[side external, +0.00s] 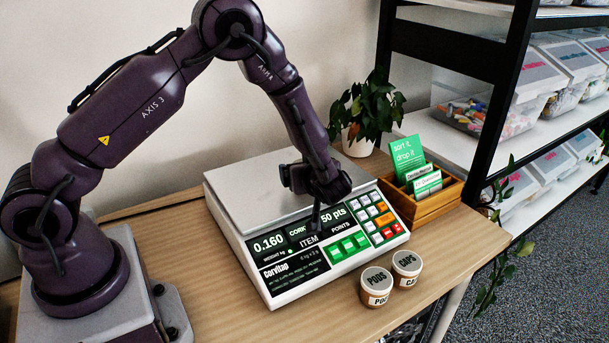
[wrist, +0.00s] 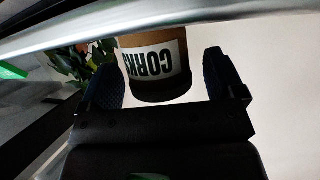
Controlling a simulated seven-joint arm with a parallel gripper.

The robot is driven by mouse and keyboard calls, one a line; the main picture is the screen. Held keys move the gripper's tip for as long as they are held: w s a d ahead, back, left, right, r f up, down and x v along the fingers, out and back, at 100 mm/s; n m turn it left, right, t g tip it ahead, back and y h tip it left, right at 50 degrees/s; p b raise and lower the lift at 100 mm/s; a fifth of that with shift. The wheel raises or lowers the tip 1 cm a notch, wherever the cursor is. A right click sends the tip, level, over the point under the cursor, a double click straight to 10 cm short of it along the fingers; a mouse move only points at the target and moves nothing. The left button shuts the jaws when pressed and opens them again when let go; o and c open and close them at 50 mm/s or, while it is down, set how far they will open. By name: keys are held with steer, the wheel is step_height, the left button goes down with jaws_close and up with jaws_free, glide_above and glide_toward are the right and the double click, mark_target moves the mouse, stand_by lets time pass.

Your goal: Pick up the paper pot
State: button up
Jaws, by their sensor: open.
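A brown paper pot (wrist: 155,62) with a white CORKS label shows in the wrist view, its lettering upside down there. It sits between the two dark fingers of my gripper (wrist: 163,72), with a light gap visible on each side. My gripper is open and not closed on it. In the side view my gripper (side external: 318,190) is low over the scale (side external: 258,194), near its display panel. The CORKS pot is not distinguishable there; my gripper and wrist may hide it.
Two small pots, PODS (side external: 376,287) and CAPS (side external: 406,268), stand on the table in front of the scale. A wooden box of cards (side external: 425,205) is to its right. A potted plant (side external: 362,120) stands behind. Shelves (side external: 470,150) with bins rise at right.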

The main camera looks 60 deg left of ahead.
steer(key=c, duration=1.1)
steer(key=shift+r, duration=0.1)
